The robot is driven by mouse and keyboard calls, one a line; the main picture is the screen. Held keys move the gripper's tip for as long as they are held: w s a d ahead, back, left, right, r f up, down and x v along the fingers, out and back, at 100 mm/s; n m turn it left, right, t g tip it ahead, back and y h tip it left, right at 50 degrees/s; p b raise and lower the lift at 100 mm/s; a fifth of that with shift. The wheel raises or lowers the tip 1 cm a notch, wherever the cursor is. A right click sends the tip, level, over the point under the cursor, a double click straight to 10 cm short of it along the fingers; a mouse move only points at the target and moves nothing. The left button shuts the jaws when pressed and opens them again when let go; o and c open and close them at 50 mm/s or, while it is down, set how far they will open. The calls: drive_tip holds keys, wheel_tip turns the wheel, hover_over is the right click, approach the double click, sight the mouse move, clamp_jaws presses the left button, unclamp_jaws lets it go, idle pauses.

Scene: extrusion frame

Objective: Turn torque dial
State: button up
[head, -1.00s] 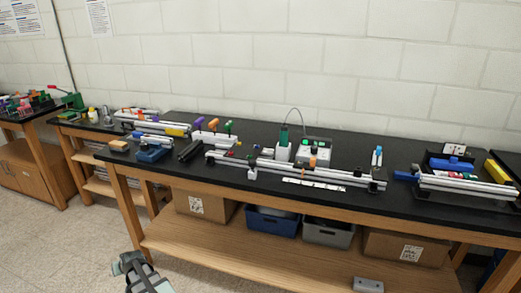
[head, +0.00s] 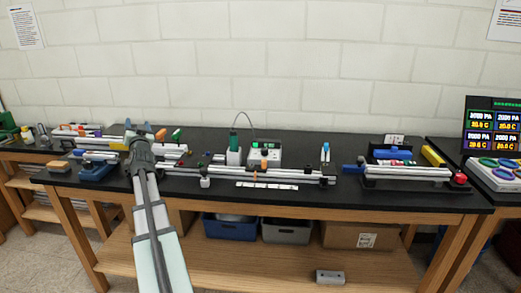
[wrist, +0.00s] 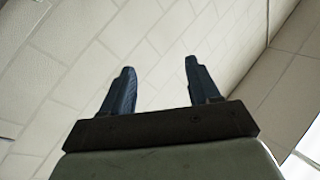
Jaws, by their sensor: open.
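A pale control box (head: 264,154) stands on the black bench, right of the middle of the head view. It has small coloured parts on its face, but I cannot make out the torque dial. My gripper (head: 139,138) is raised in front of the bench, well left of the box and touching nothing I can make out.
Aluminium rails (head: 250,174) lie along the bench front, before the box. A white marked strip (head: 267,185) lies at the edge. A black rack (head: 405,168) with coloured parts is at right. A blue bin (head: 230,226) and a grey bin (head: 286,231) sit on the shelf below.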

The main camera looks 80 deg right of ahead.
drive_tip(key=s+d+r+m+g+h, duration=0.1)
drive_tip(key=s+d+r+m+g, duration=0.1)
drive_tip(key=s+d+r, duration=0.8)
drive_tip(key=m+g+y, duration=0.6)
drive_tip(key=g+y, duration=0.5)
drive_tip(key=y, duration=0.4)
hover_over(264, 149)
drive_tip(key=w+a, duration=0.3)
drive_tip(key=a, duration=0.2)
wheel_tip(264, 149, down, 15)
drive_tip(key=x, duration=1.3)
drive_tip(key=shift+s+d+f, duration=0.1)
drive_tip(key=shift+d+f, duration=0.1)
drive_tip(key=shift+c, duration=0.2)
